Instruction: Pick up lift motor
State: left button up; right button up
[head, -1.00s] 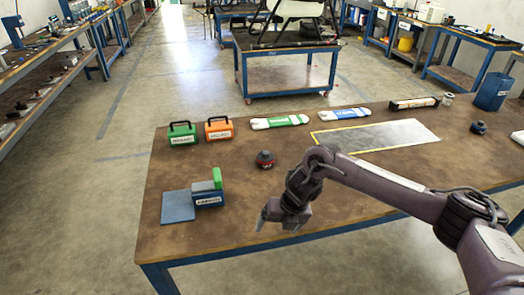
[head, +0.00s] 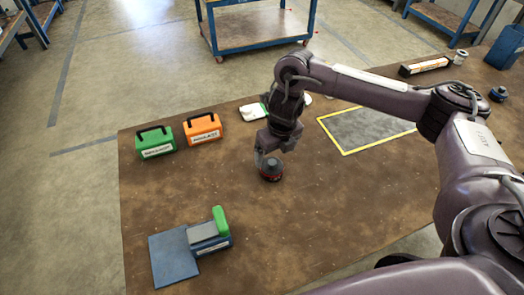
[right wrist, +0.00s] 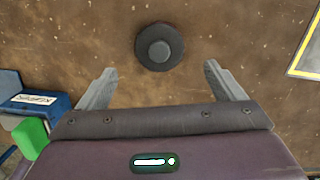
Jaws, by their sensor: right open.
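The lift motor, a small round black piece with a red band (head: 271,173), stands on the brown table. In the right wrist view the motor (right wrist: 159,47) shows from above as a dark disc with a grey hub, just beyond the fingertips and roughly centred between them. My right gripper (head: 266,155) is right over and close behind the motor in the head view and partly covers it. In the right wrist view its two fingers (right wrist: 161,80) are spread wide with nothing between them. My left gripper is not in view.
A green case (head: 155,144) and an orange case (head: 202,131) stand to the left. A blue stand with a green handle (head: 208,247) is at the front left. A yellow-edged grey mat (head: 370,128) lies to the right.

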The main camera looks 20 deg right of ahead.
aim_at(273, 162)
jog(key=shift+w+d, duration=0.1)
jog(key=shift+w, duration=0.2)
jog(key=shift+w+f+b, duration=0.15)
jog(key=shift+f+b, duration=0.3)
jog(key=shift+f, duration=0.4)
jog(key=shift+f+b, duration=0.3)
jog(key=shift+f, duration=0.45)
jog(key=f, duration=0.3)
jog(key=shift+w+a+f+b, duration=0.1)
jog(key=shift+a+f+b, duration=0.15)
jog(key=shift+b, duration=0.15)
jog(key=shift+w+f, duration=0.15)
jog(key=shift+f, duration=0.3)
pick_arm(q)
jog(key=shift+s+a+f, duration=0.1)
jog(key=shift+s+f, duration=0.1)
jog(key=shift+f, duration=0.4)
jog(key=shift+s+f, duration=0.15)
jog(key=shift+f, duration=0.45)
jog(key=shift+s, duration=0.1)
pick_arm(e)
jog(key=shift+r, duration=0.1)
jog(key=c, duration=1.5)
